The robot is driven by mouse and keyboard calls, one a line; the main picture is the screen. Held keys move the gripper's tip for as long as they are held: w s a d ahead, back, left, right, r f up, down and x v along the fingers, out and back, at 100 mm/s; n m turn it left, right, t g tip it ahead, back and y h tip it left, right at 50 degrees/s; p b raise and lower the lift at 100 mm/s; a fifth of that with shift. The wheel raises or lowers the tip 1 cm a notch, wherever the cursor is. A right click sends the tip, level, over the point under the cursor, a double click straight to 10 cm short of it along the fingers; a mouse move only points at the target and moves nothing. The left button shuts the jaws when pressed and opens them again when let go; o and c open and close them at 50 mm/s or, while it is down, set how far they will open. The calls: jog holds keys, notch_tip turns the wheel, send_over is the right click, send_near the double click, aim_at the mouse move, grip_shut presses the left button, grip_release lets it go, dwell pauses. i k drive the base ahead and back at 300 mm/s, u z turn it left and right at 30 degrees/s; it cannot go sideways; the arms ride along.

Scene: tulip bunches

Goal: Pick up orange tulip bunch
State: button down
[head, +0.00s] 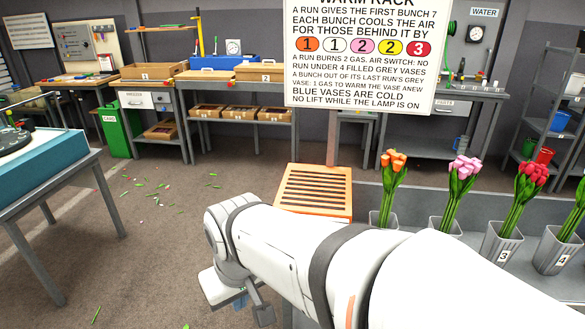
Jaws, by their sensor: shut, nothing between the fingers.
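The orange tulip bunch (395,163) stands upright in a grey vase (383,219) on the rack, right of centre in the head view. My arm covers the lower front of that vase. My gripper (261,314) shows only in small part at the lower middle, beyond and below my arm's bend. It is shut and empty, well left of the orange bunch and apart from it. The fingertips are hard to make out.
Right of the orange bunch stand a pink bunch (463,172) and a red bunch (530,178) in grey vases. An orange slatted box (314,192) and a sign (360,55) stand behind my arm. A teal-topped table (40,165) is at left; the floor between is open.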

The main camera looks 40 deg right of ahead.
aim_at(395, 162)
jog(key=z, duration=1.05)
jog(key=k, duration=0.7)
jog(key=z, duration=0.9)
jog(key=i, duration=1)
jog(key=z, duration=0.05)
